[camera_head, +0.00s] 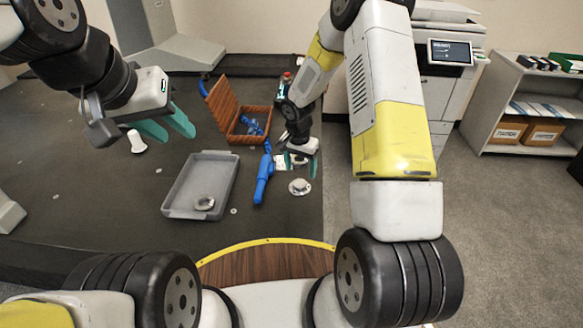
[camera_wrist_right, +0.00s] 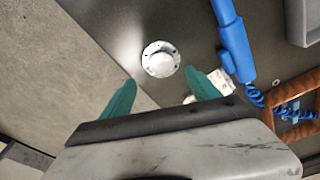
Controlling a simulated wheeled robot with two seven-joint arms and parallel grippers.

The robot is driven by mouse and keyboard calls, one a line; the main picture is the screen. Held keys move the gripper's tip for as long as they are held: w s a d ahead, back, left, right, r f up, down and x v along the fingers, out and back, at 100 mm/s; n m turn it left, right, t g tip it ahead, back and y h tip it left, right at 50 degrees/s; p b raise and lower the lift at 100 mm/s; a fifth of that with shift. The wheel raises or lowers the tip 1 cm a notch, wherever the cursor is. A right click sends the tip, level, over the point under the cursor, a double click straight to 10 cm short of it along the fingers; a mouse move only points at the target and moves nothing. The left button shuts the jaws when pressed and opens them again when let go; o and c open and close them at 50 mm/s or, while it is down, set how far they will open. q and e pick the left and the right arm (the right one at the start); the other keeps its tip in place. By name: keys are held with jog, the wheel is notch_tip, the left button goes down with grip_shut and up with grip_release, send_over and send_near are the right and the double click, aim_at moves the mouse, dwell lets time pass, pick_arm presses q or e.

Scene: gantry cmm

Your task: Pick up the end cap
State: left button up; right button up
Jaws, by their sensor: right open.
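A pale round flanged part (camera_head: 300,187), which looks like the end cap, lies on the dark table near its right edge. It also shows in the right wrist view (camera_wrist_right: 160,59), beyond the gap between my right fingers. My left gripper (camera_head: 179,138) is open and empty above the table at the left.
A blue handheld tool (camera_head: 263,180) with a coiled cord lies beside the tray. An open wooden box (camera_head: 223,103) stands behind it. A small white block (camera_wrist_right: 217,82) is near my right fingers. A white cup-like piece (camera_head: 137,141) stands at the left. The front table is clear.

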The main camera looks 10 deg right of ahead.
aim_at(300, 183)
jog(key=f, duration=0.7)
jog(key=shift+w+f, duration=0.1)
jog(key=shift+w, duration=0.25)
jog(key=shift+c, duration=0.2)
jog(key=c, duration=1.4)
grip_shut()
